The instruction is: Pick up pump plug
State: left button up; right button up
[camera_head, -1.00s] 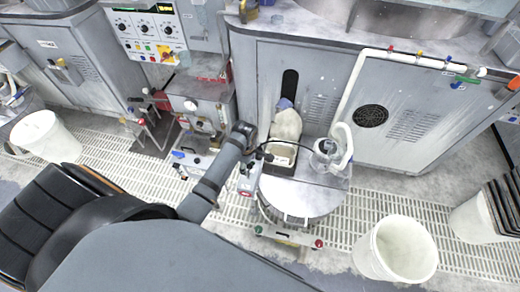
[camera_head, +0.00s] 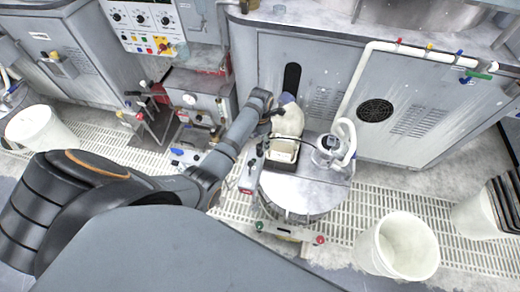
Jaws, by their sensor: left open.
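My left arm reaches in from the lower left to the round metal-topped cart (camera_head: 312,192). My left gripper (camera_head: 275,113) is small and dark at the arm's end, open, just left of the off-white bag-like object (camera_head: 290,121) on the cart's back part. A grey box with a red switch (camera_head: 249,177) is at the cart's left edge. A small dark piece (camera_head: 264,149) stands above it; I cannot tell whether this is the pump plug. My right gripper is out of view.
A pale open tray (camera_head: 283,152) and a clear jug with a white hose (camera_head: 332,150) stand on the cart. A white bucket (camera_head: 398,246) is at lower right, another bucket (camera_head: 42,133) at left. Grey cabinets (camera_head: 310,80) close off the back. Floor grating surrounds the cart.

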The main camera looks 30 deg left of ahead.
aim_at(260, 146)
pick_arm(q)
jog(key=shift+a+f+b, duration=0.15)
jog(key=shift+f+b, duration=0.2)
jog(key=shift+f, duration=2.45)
jog(key=shift+c, duration=0.2)
grip_shut()
jog(key=shift+r, duration=0.1)
